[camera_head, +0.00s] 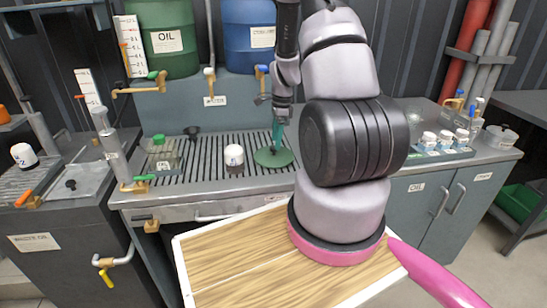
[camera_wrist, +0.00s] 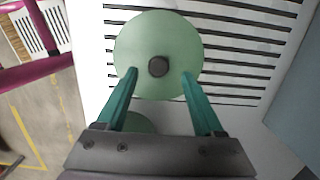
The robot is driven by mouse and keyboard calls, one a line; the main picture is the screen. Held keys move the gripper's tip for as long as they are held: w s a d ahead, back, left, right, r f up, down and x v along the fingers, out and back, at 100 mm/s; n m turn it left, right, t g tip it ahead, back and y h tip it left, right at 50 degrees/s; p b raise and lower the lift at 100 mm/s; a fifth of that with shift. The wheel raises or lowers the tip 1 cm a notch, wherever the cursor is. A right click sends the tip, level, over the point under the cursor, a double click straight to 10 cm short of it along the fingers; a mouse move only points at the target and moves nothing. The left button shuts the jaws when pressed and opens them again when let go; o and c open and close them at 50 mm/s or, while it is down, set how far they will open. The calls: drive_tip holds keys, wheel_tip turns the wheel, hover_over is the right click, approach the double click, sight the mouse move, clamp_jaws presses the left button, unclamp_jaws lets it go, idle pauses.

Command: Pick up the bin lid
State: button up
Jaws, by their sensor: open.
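The bin lid is a round green disc with a dark knob at its centre. In the head view the lid (camera_head: 274,158) lies on the slatted grey counter top, right of the white-capped jar. In the wrist view the lid (camera_wrist: 158,30) fills the top middle, its knob between and just beyond the fingertips. My gripper (camera_wrist: 158,75) is open, with its two green fingers reaching over the near part of the lid, one on each side. In the head view my gripper (camera_head: 277,135) points down above the lid. Whether the fingers touch the lid is not clear.
A white-capped jar (camera_head: 234,158) and a green-capped jar (camera_head: 161,150) stand left of the lid. Green (camera_head: 168,40) and blue (camera_head: 248,38) drums stand behind, with taps in front. A tray of small jars (camera_head: 437,143) is at right. Bare slats lie around the lid.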

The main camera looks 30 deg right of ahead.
sight(274, 153)
drive_tip(key=f, duration=0.2)
drive_tip(key=a+f, duration=0.1)
drive_tip(key=f, duration=0.1)
clamp_jaws()
drive_tip(key=shift+r, duration=0.1)
